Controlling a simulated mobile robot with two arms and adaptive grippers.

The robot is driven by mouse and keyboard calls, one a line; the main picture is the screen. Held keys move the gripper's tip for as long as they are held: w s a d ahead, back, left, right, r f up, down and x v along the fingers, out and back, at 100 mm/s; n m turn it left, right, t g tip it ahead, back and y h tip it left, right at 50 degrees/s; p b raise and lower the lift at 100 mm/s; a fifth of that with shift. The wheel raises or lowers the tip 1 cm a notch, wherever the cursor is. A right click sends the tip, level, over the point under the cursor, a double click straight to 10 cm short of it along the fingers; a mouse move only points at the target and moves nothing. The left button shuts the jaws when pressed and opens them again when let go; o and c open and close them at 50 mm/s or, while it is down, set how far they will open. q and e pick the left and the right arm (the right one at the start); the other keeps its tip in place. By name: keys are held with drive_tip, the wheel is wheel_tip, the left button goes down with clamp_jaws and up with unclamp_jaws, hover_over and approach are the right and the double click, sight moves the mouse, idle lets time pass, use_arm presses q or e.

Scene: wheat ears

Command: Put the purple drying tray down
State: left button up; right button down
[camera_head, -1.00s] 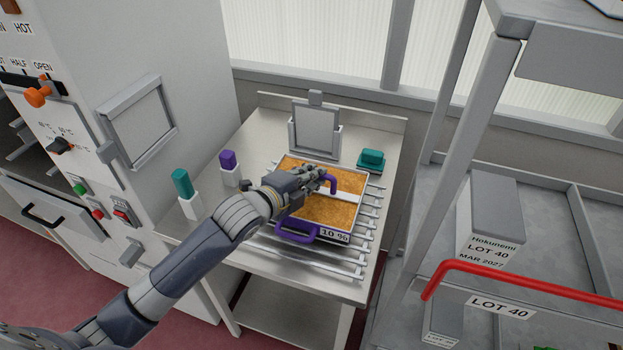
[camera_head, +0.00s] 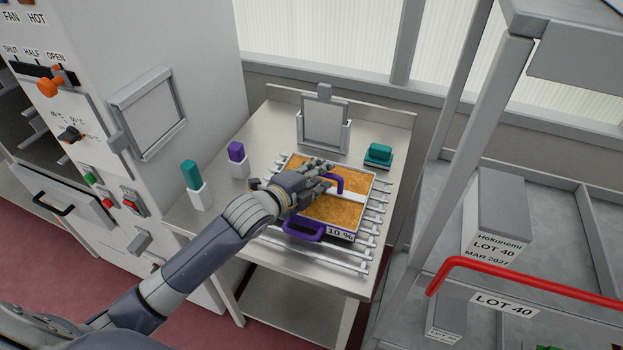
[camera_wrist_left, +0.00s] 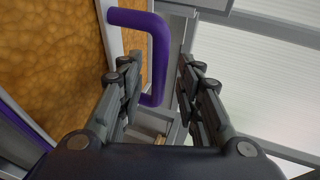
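The purple drying tray (camera_head: 340,235) has purple handles, a "10 %" label and orange-brown grain on both sides of a pale strip. It lies flat on the metal slats (camera_head: 376,209) of the steel table. My left gripper (camera_head: 326,171) is over the tray at its upper handle (camera_head: 340,183). In the left wrist view the fingers of this gripper (camera_wrist_left: 160,88) stand apart, with the purple handle (camera_wrist_left: 159,55) between them and a gap beside the right finger. The near purple handle (camera_head: 303,231) is free. My right gripper is out of view.
A teal block (camera_head: 379,153), a grey framed panel (camera_head: 324,124), and purple (camera_head: 236,151) and teal (camera_head: 191,174) pieces in white holders stand around the tray. The dryer cabinet (camera_head: 205,70) is at left. A shelf rack with a red bar (camera_head: 520,272) is at right.

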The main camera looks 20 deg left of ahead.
use_arm(q)
drive_tip(key=shift+s+a, duration=0.1)
drive_tip(key=shift+s, duration=0.25)
drive_tip(key=b+v, duration=0.2)
drive_tip(key=v, duration=0.9)
drive_tip(key=shift+r, duration=0.3)
drive_tip(key=shift+s, duration=0.1)
drive_tip(key=shift+s+f, duration=0.1)
